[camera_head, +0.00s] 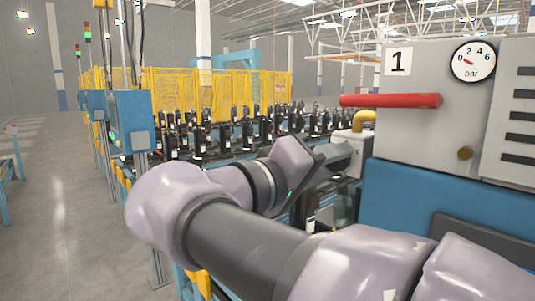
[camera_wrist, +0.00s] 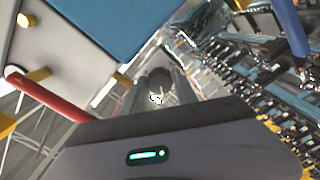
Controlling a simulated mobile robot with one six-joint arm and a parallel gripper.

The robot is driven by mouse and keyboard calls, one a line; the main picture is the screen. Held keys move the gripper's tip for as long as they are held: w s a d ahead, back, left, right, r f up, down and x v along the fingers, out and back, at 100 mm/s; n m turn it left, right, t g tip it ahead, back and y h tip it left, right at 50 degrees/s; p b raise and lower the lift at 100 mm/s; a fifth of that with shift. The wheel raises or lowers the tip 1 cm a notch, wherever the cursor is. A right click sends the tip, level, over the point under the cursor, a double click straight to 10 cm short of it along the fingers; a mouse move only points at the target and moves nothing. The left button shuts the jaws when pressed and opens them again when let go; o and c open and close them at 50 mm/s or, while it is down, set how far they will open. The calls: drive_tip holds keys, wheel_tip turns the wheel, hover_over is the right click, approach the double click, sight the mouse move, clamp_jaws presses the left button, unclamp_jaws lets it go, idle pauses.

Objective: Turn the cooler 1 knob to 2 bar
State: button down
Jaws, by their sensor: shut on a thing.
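Cooler 1 (camera_head: 415,120) is a grey cabinet at the right of the head view, marked "1". Its round white bar gauge (camera_head: 473,62) has a red needle pointing near 0. My gripper (camera_head: 345,156) is at the cooler's left side, by a white housing (camera_head: 353,144). In the wrist view my gripper's fingers (camera_wrist: 162,92) are shut around a dark round part (camera_wrist: 159,77), which looks like the knob. The fingers and arm hide most of it in the head view, and its turn position cannot be read.
A red bar handle (camera_head: 390,100) juts from the cooler above my gripper, beside a yellow pipe (camera_head: 364,121). A conveyor with several dark parts (camera_head: 250,132) and a yellow fence (camera_head: 175,92) lie behind.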

drive_tip(key=shift+n, duration=0.4)
drive_tip(key=c, duration=1)
unclamp_jaws()
drive_tip(key=shift+d, duration=0.1)
drive_tip(key=shift+o, duration=0.2)
drive_tip(key=p+v, duration=0.3)
drive_tip(key=v, duration=1.4)
drive_tip(key=shift+a, duration=0.2)
